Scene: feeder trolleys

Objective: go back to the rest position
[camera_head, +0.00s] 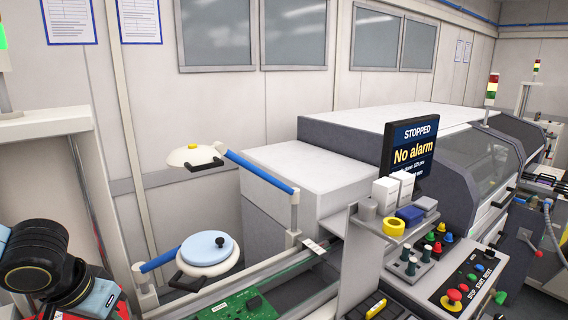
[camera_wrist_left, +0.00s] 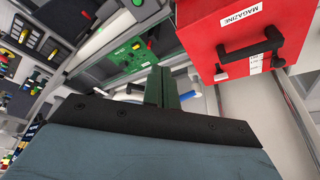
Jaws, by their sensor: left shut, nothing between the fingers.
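My left arm comes in at the lower left of the head view, where its gripper fingers cannot be made out. In the left wrist view my left gripper (camera_wrist_left: 162,88) is shut, with nothing between its two dark fingers. A red magazine box (camera_wrist_left: 205,42) with black handles is beside and beyond the fingers in that view, apart from them. My right gripper is in neither view.
A green circuit board (camera_head: 246,304) lies on the rails at the bottom of the head view. A control panel (camera_head: 450,285) and a screen reading "No alarm" (camera_head: 410,150) stand right.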

